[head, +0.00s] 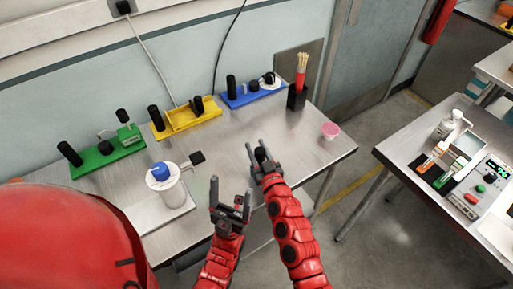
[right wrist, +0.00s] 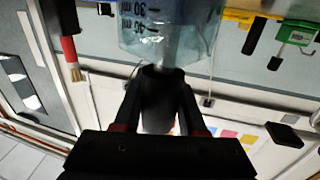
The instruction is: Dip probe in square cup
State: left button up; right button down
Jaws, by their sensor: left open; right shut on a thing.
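My right gripper (head: 256,147) is above the middle of the metal table, shut on a black cylindrical piece. This piece (right wrist: 160,92) shows between its fingers in the right wrist view. A clear vessel with graduation marks (right wrist: 170,35) shows just beyond it; I cannot tell whether they are joined. A black square-headed piece (head: 196,158) lies on the table to the left of my right gripper. I cannot tell for sure which thing is the square cup.
Green (head: 105,158), yellow (head: 187,120) and blue (head: 250,95) modules line the back. The table's right part is mostly clear.

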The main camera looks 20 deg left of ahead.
notch_tip(320, 180, up, 8)
jog(key=p, duration=0.5)
jog(key=shift+f, duration=0.25)
jog(key=shift+d+f, duration=0.1)
dwell(0.9)
